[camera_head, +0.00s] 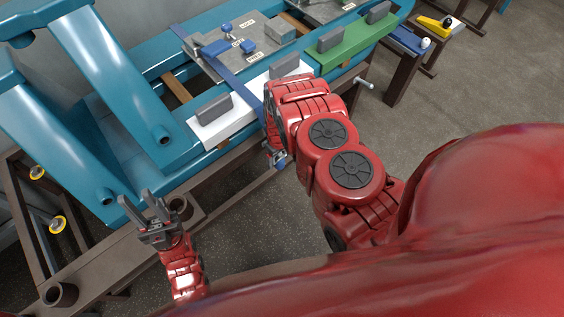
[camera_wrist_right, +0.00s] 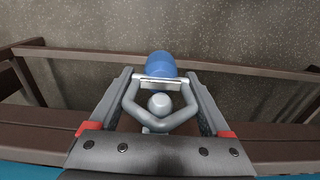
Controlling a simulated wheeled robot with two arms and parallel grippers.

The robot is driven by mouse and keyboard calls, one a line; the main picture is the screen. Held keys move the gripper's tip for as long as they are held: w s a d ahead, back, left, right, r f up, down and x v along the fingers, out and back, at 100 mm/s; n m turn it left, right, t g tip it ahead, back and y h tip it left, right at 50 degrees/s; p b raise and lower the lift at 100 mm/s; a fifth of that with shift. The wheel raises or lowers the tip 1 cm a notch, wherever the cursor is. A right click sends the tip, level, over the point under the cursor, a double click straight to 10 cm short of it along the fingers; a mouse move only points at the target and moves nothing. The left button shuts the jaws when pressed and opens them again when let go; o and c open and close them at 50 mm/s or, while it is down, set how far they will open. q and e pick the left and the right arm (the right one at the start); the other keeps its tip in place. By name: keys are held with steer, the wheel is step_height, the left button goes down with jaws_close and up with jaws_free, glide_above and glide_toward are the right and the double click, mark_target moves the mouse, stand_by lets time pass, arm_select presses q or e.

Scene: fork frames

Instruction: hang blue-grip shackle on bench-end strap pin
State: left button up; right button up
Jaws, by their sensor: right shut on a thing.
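The blue-grip shackle (camera_wrist_right: 130,107) is grey with a blue grip (camera_wrist_right: 160,64). It lies between the fingers of my right gripper (camera_wrist_right: 159,76), which is shut on it. A grey round-ended pin (camera_wrist_right: 159,105) shows inside the shackle's loop in the right wrist view; I cannot tell whether the loop is around it or only in line with it. In the head view, my right gripper (camera_head: 277,158) is low beside the bench's front side, mostly covered by my arm. My left gripper (camera_head: 136,196) is open and empty.
The blue bench (camera_head: 150,70) carries grey blocks on white and green pads. A blue strap (camera_head: 228,75) crosses it. A metal rod (camera_head: 364,83) sticks out from its front side. Brown frame beams (camera_head: 235,190) run below.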

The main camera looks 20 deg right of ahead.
steer(key=w+b, duration=0.1)
steer(key=w+a+f, duration=0.1)
steer(key=shift+w+b, duration=0.35)
steer(key=shift+w, duration=0.05)
steer(key=shift+f, duration=0.1)
stand_by(0.5)
steer(key=o, duration=1.5)
steer(key=shift+c, duration=0.2)
